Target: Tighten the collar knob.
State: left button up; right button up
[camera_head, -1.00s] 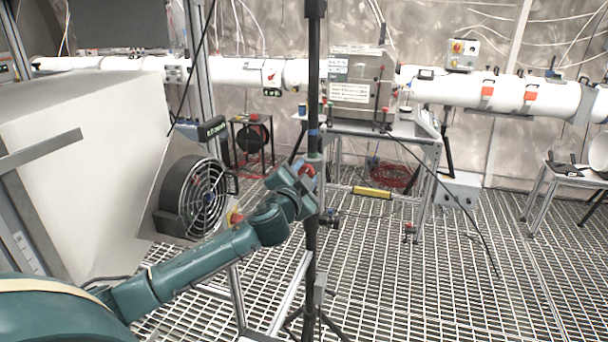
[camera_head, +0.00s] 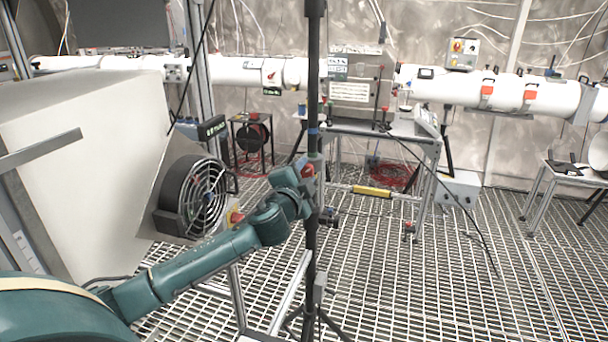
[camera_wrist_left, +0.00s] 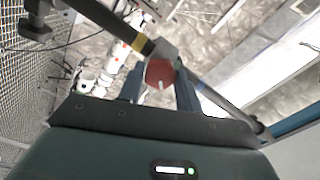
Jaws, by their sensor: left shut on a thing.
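The collar knob is red and sits on a collar on the upright black pole (camera_head: 313,90). In the wrist view the knob (camera_wrist_left: 159,73) lies between the two fingers of my left gripper (camera_wrist_left: 160,85), which is shut on it. A grey collar (camera_wrist_left: 163,50) joins the knob to the pole. In the head view a bit of the red knob (camera_head: 308,170) shows beside the pole, at the end of my left arm. The left gripper (camera_head: 304,172) is mostly hidden there by its own wrist. My right gripper is in neither view.
A black fan (camera_head: 200,198) stands left of my forearm, beside a large pale box (camera_head: 85,150). A dark clamp (camera_head: 329,217) sits lower on the pole, above its tripod legs. A steel table (camera_head: 375,130) stands behind the pole. The grating floor (camera_head: 470,270) at right is mostly clear.

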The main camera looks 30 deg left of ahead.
pick_arm(q)
jog(key=o, duration=1)
jog(key=shift+s+d+f, duration=0.1)
jog(key=shift+s+d, duration=0.05)
jog(key=shift+s, duration=0.3)
jog(key=shift+b+v, duration=1.5)
jog(key=shift+v, duration=4.6)
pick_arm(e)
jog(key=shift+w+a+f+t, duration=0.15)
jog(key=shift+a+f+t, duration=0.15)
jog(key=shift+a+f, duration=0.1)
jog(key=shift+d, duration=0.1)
